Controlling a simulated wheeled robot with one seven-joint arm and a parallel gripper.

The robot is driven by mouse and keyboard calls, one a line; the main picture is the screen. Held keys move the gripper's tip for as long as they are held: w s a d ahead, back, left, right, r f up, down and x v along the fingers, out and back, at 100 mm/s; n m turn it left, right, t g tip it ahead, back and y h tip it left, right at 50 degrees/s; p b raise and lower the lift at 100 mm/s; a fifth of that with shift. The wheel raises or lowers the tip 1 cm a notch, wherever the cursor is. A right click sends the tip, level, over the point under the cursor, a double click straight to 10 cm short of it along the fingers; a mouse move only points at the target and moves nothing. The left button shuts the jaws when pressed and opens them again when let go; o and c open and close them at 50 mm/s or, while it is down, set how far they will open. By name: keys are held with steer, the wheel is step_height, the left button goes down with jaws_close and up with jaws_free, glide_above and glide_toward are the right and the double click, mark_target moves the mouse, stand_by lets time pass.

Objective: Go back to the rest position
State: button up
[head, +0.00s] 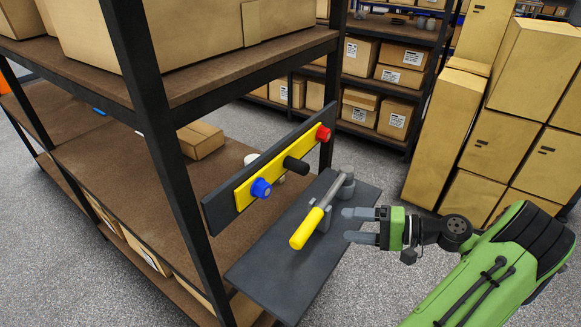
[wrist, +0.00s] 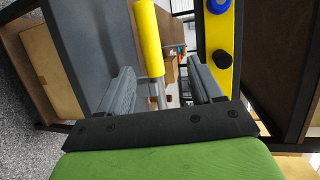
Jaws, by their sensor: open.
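My gripper (head: 360,225) is open and empty, with its two grey fingers apart, just right of the dark plate (head: 262,281) in the head view. A yellow-handled lever (head: 307,228) sits on that plate on a grey mount, left of my fingers. In the wrist view the yellow handle (wrist: 147,40) and its grey rod show beyond the fingers (wrist: 165,92), in line with the gap between them. The handle appears apart from the fingers.
A yellow panel (head: 285,168) with a blue knob (head: 261,188), a black knob (head: 295,165) and a red knob (head: 323,133) stands behind the lever. A shelf rack (head: 170,150) is at left. Stacked boxes (head: 477,150) stand at right. Grey floor (head: 385,185) lies between.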

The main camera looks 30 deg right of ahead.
steer(key=w+a+r+n+g+h+p, duration=0.25)
steer(key=a+r+g, duration=0.2)
steer(key=a, duration=0.45)
steer(key=w+a+r+n+g+h+p, duration=0.1)
steer(key=a+r+n+g+h+p, duration=0.15)
steer(key=a+r+n+g, duration=0.4)
steer(key=s+a+r+t+h+p, duration=0.2)
steer(key=s+a+r+p, duration=0.1)
steer(key=s+a+r, duration=0.1)
steer(key=s+a+r+n+t+h+p, duration=0.1)
steer(key=s+a+r+t+h+p, duration=0.1)
steer(key=s+r, duration=0.3)
steer(key=s+a+h+p, duration=0.1)
steer(key=s, duration=0.3)
steer(key=shift+a+r+t, duration=0.35)
steer(key=shift+r+t, duration=0.05)
